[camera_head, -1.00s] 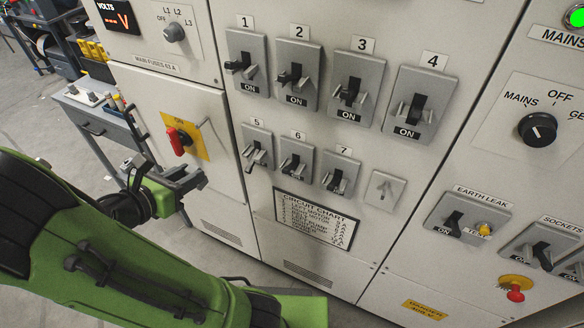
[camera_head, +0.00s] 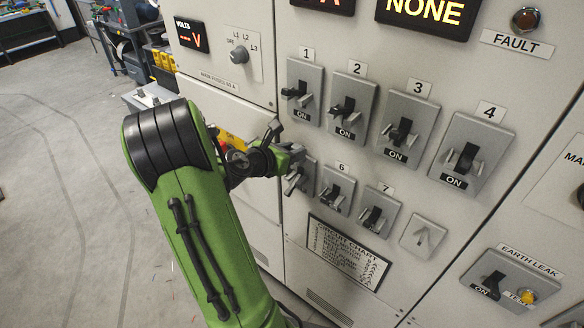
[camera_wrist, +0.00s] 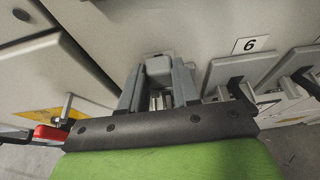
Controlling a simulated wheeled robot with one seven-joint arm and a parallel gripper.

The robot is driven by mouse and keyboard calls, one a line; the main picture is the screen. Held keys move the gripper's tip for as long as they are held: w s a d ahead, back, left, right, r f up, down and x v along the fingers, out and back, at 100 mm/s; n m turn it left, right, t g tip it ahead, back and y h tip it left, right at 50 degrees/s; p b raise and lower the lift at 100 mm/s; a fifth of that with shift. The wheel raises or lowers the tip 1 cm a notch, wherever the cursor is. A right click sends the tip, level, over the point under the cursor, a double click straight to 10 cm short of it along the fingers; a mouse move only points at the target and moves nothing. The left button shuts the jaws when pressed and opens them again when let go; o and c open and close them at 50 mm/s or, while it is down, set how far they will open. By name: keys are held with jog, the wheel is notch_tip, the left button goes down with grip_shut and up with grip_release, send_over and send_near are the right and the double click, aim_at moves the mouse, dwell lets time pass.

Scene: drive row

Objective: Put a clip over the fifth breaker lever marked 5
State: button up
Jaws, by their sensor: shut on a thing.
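Breaker 5 (camera_head: 308,177) is the first in the lower row, left of breaker 6 (camera_head: 335,190). My arm covers its upper part and its number label. My gripper (camera_head: 291,155) is right in front of the top of breaker 5. In the wrist view my gripper (camera_wrist: 157,68) has its two grey fingers shut on a small grey block-like piece, which looks like the clip (camera_wrist: 159,70). The lever of breaker 5 is mostly hidden, so I cannot tell whether the clip touches it.
Breakers 1 (camera_head: 304,92) to 4 stand in a row above. Breaker 7 (camera_head: 376,210) and a blank plate (camera_head: 423,236) are to the right, with a circuit chart (camera_head: 346,252) below. A red handle (camera_wrist: 50,132) is at the left in the wrist view.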

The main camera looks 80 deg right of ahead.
jog(key=shift+d+f+b, duration=0.1)
jog(key=shift+f+b, duration=0.6)
jog(key=shift+f, duration=2.4)
jog(key=shift+f, duration=0.15)
jog(key=o, duration=1)
jog(key=shift+o, duration=0.2)
